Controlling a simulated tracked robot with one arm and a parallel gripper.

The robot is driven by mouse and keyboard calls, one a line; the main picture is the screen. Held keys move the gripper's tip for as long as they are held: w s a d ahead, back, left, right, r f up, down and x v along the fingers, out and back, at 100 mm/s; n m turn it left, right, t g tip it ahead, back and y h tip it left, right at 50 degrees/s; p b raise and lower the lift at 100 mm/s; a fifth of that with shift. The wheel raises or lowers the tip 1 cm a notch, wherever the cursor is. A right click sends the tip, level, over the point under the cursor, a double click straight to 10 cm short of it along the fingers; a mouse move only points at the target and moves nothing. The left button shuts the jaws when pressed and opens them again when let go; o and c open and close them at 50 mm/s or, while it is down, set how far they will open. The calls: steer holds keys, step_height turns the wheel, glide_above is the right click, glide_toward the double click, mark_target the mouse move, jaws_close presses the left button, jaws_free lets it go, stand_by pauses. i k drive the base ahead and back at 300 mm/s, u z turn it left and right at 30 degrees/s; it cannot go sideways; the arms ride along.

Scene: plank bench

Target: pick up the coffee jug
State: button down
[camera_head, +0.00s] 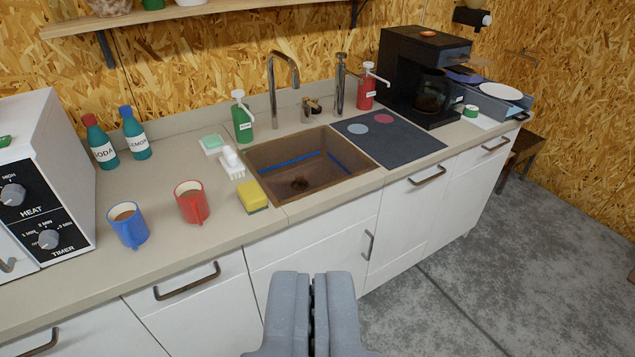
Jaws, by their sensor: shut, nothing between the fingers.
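The coffee jug (431,97) is dark glass and sits inside the black coffee maker (398,62) at the back right of the counter. The machine's top overhangs the jug, and the jug's handle is hard to make out. My gripper (312,283) is at the bottom middle of the view, in front of the cabinet doors. Its fingers are shut and empty. It is well apart from the jug, which is farther away and to the right.
The sink (298,170) and a dark mat (388,137) lie left of the coffee maker. A red pump bottle (366,92) stands beside it, and a dish rack (490,95) is to its right. Mugs (191,202) stand left.

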mark_target(430, 89)
steer(key=z, duration=0.05)
steer(key=i, duration=1)
steer(key=u, duration=0.05)
